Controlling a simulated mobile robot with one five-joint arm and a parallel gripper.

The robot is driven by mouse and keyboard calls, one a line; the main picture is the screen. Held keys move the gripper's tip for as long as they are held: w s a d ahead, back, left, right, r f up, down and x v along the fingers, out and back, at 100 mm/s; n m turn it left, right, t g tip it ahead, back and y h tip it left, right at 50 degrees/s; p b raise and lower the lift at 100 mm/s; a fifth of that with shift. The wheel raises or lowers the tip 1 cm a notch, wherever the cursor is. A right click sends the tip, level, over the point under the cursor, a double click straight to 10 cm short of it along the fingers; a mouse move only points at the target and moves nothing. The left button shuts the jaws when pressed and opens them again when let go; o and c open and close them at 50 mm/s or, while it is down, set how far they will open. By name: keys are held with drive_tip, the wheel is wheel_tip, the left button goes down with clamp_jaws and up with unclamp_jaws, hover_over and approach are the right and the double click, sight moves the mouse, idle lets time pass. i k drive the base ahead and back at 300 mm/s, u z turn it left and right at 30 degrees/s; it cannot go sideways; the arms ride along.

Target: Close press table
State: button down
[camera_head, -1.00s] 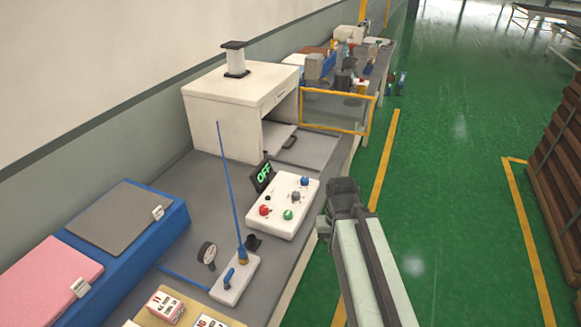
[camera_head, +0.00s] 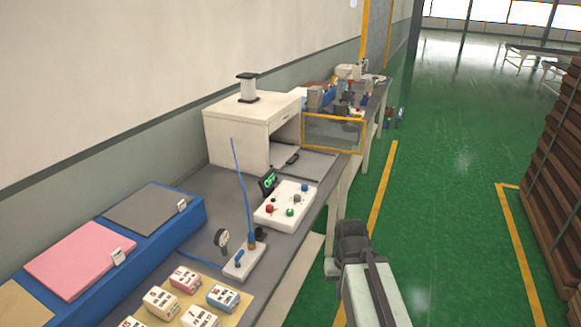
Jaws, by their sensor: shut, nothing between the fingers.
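The white press (camera_head: 252,122) stands on the grey bench against the wall, with a small cylinder on top. Its grey press table (camera_head: 284,153) shows in the press opening, with a black handle at its front edge. I cannot tell how far it is pushed in. My gripper (camera_head: 352,232) is at the end of my arm, over the floor to the right of the bench. It is shut and empty, apart from the handle and the control box. Its fingertips are hard to make out.
A yellow-framed guard (camera_head: 334,133) stands beyond the press. Green floor on the right is clear up to the brown stacks (camera_head: 550,180).

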sight(280, 151)
drive_tip(key=z, duration=2.05)
drive_tip(key=i, duration=1.85)
drive_tip(key=u, duration=4.25)
drive_tip(key=i, duration=1.05)
drive_tip(key=z, duration=0.05)
